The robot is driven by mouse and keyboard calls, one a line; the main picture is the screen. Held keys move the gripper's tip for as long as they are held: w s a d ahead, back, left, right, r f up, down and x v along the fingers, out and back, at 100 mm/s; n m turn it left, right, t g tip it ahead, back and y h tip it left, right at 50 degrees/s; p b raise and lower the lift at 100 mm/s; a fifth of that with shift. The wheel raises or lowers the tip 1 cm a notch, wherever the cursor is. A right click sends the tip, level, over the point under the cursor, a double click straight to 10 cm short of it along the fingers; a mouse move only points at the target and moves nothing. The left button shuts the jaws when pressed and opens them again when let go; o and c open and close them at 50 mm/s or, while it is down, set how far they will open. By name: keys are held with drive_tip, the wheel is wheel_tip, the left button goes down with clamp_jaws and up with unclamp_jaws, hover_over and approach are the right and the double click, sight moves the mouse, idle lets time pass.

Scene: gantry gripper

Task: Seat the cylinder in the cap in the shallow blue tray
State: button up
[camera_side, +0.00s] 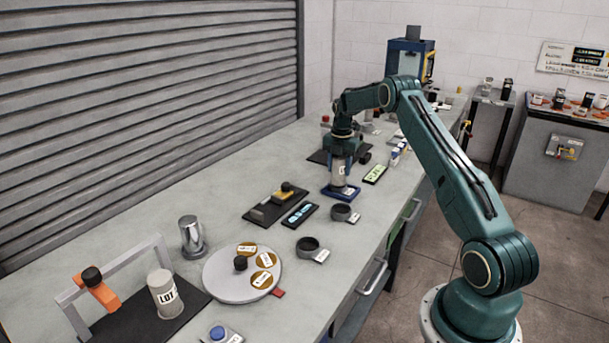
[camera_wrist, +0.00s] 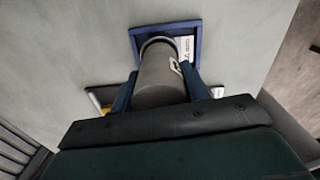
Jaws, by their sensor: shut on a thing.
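A grey cylinder with a pale label (camera_side: 338,172) is upright in my gripper (camera_side: 341,161), over the shallow blue tray (camera_side: 328,191). In the wrist view the cylinder (camera_wrist: 158,78) sits between the two dark blue fingers of my gripper (camera_wrist: 160,90), which are shut on its sides. Its lower end is within the outline of the blue tray (camera_wrist: 165,28). A dark rim, seemingly the cap (camera_wrist: 157,41), shows around that end; I cannot tell whether the cylinder is seated in it. A white label lies at the tray's right side.
Two dark ring-shaped cups (camera_side: 308,246) (camera_side: 342,212) with tags stand in front of the tray. A black display (camera_side: 300,214), a dark tray with a yellow part (camera_side: 262,212) and a green display (camera_side: 375,174) are close by. A round grey turntable (camera_side: 222,278) is farther forward.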

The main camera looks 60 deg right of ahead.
drive_tip(key=shift+f, duration=0.75)
drive_tip(key=shift+f, duration=0.1)
drive_tip(key=o, duration=1.3)
drive_tip(key=shift+f, duration=0.1)
wheel_tip(320, 180, up, 12)
drive_tip(key=shift+r, duration=0.2)
